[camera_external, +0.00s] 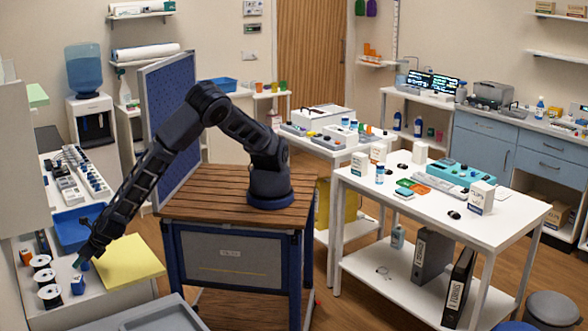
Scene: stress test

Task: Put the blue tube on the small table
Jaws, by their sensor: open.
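My gripper (82,262) is at the lower left, pointing down over the white counter (112,296). It is open, with its fingers small and hard to make out. A small blue upright object (78,285) stands on the counter just below the fingertips; I cannot tell for sure whether it is the blue tube, or whether the fingers touch it. A white table (470,240) with a lower shelf stands at the right; I cannot tell whether it is the small table. A blue-and-white bottle (380,174) stands on it.
White-and-dark spools (47,277) stand left of the gripper, a blue tray (75,228) behind it, and a yellow sheet (130,262) to its right. A tall blue panel (172,120) rises beside my arm. Boxes and a teal device (460,172) occupy the white table.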

